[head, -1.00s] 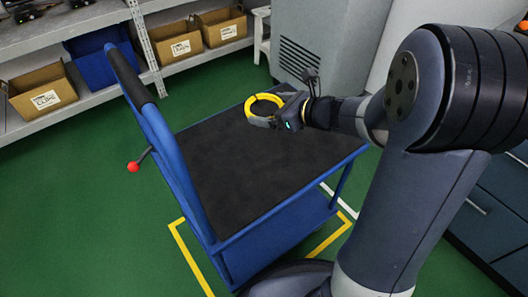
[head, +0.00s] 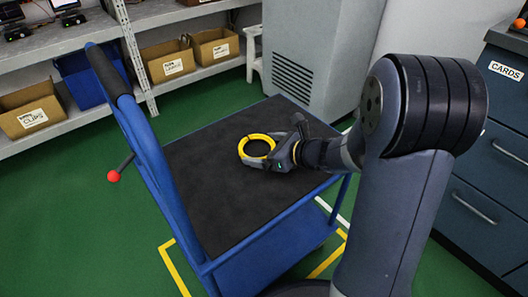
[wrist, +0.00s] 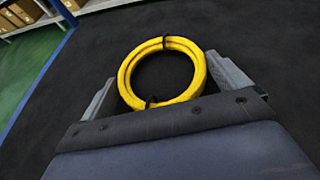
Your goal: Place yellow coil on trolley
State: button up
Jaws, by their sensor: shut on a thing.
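The yellow coil (head: 244,151) is a ring with dark ties. It is over the black top of the blue trolley (head: 205,185), right of the middle. My gripper (head: 272,155) is shut on the coil's right side. In the wrist view the coil (wrist: 127,72) sits between the two fingers of my gripper (wrist: 165,88), with the black deck behind it. The coil is low over the deck; I cannot tell whether it touches it. The gripper hides part of the coil's near edge.
The trolley's blue handle (head: 143,130) rises at the left, with a red knob (head: 114,176) beside it. Shelves with cardboard boxes (head: 167,62) and a blue bin (head: 84,80) stand behind. A grey cabinet (head: 315,50) is at the back and drawers (head: 485,170) at the right. Most of the deck is clear.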

jog(key=shift+r, duration=0.1)
jog(key=o, duration=0.7)
jog(key=shift+c, duration=0.2)
jog(key=shift+s+d+r, duration=0.15)
jog(key=shift+d+r, duration=0.05)
jog(key=p+v, duration=0.4)
jog(key=v, duration=0.6)
jog(key=shift+d+r, duration=0.1)
jog(key=shift+r, duration=0.05)
jog(key=shift+s+d+r+p, duration=0.1)
jog(key=shift+s+d+p, duration=0.2)
jog(key=shift+s+d, duration=0.15)
